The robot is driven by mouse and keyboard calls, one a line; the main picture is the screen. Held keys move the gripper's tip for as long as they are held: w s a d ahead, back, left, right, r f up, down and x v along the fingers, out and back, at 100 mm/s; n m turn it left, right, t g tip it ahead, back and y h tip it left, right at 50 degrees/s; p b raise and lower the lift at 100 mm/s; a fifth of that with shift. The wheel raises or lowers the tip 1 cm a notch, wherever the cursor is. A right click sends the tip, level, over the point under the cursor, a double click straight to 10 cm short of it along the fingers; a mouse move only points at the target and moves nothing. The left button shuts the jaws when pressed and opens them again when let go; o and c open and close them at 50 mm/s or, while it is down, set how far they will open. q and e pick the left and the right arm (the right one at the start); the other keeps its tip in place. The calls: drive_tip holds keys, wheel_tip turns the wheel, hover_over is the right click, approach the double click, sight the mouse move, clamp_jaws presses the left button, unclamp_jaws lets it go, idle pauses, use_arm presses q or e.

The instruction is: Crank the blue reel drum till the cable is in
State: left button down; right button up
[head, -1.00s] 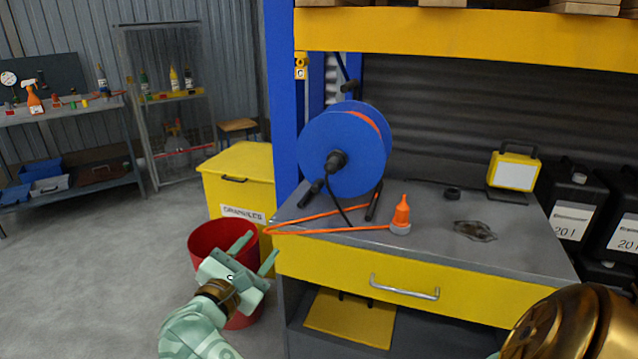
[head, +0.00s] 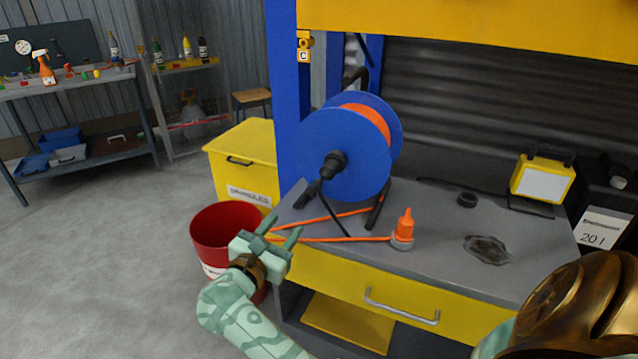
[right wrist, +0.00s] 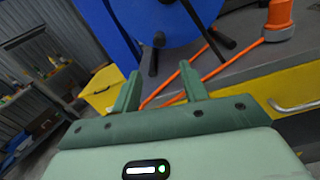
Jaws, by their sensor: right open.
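The blue reel drum (head: 345,150) stands on the grey bench, with orange cable (head: 366,122) wound between its flanges. A black knob-like part (head: 333,164) sticks out of its near face; I cannot tell whether it is the crank grip. Loose orange cable (head: 335,240) runs over the bench top to its left edge and back to an orange cone-shaped end (head: 404,226) on a grey base. My right gripper (head: 281,229) is open and empty in front of the bench's left edge, below and left of the drum. The right wrist view also shows the drum (right wrist: 165,22) beyond the open fingers (right wrist: 159,72). My left gripper is out of view.
A red bucket (head: 222,225) stands on the floor beside my right gripper, before a yellow granules bin (head: 242,165). A blue post (head: 290,90) rises behind the drum's left side.

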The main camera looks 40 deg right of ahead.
sight(310, 195)
drive_tip(key=b+x, duration=0.3)
drive_tip(key=x, duration=1.1)
drive_tip(key=shift+d+f, duration=0.1)
drive_tip(key=shift+w+d, duration=0.2)
drive_tip(key=shift+d, duration=0.1)
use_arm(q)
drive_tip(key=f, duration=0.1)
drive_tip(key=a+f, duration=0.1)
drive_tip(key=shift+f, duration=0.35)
use_arm(e)
drive_tip(key=shift+d, duration=0.15)
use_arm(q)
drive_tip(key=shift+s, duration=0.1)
use_arm(e)
clamp_jaws()
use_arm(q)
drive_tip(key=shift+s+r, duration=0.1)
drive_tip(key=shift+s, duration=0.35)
